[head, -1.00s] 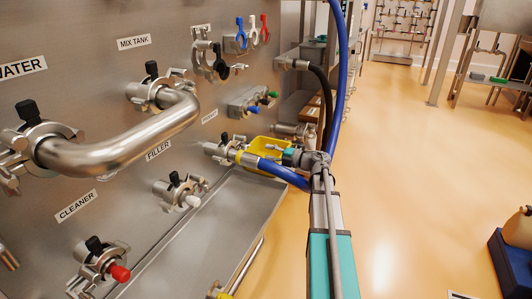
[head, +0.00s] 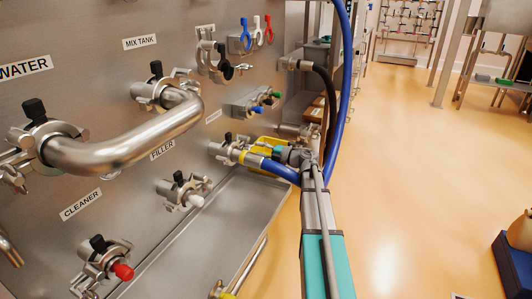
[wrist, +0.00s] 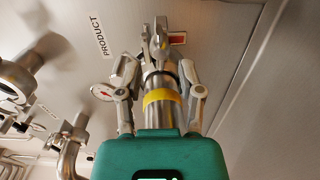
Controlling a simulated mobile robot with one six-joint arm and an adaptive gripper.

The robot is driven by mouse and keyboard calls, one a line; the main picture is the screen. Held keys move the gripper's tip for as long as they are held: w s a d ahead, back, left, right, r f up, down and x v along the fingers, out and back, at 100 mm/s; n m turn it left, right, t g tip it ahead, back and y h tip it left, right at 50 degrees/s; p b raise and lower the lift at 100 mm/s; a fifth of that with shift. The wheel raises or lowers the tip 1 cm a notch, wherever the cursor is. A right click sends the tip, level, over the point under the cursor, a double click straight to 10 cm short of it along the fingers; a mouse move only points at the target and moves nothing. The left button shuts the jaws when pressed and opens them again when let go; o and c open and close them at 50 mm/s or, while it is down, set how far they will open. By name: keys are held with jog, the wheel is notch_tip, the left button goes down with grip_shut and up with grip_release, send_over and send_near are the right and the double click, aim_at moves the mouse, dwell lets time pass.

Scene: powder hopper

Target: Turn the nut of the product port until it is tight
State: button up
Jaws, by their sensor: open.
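The product port (head: 222,150) sticks out of the steel panel in the head view, with a clamp and a dark nut (head: 228,137) on top. A blue hose (head: 282,172) with a yellow band is coupled to it. In the wrist view the PRODUCT label (wrist: 102,36) is beside the port's clamp (wrist: 158,40), and the yellow-banded hose end (wrist: 161,97) lies in line with my gripper. My gripper (wrist: 160,68) is open, its fingers on either side of the hose end, short of the clamp. It also shows in the head view (head: 278,152). Whether a finger touches is unclear.
A yellow container (head: 266,143) is behind the hose. A steel tray (head: 240,205) juts out below. The filler port (head: 182,190) is lower left, and a bent steel pipe (head: 130,145) stands further left. A black hose (head: 330,95) hangs behind; open floor (head: 410,190) lies right.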

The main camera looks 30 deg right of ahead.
aim_at(252, 147)
jog(key=shift+x, duration=1.9)
grip_shut()
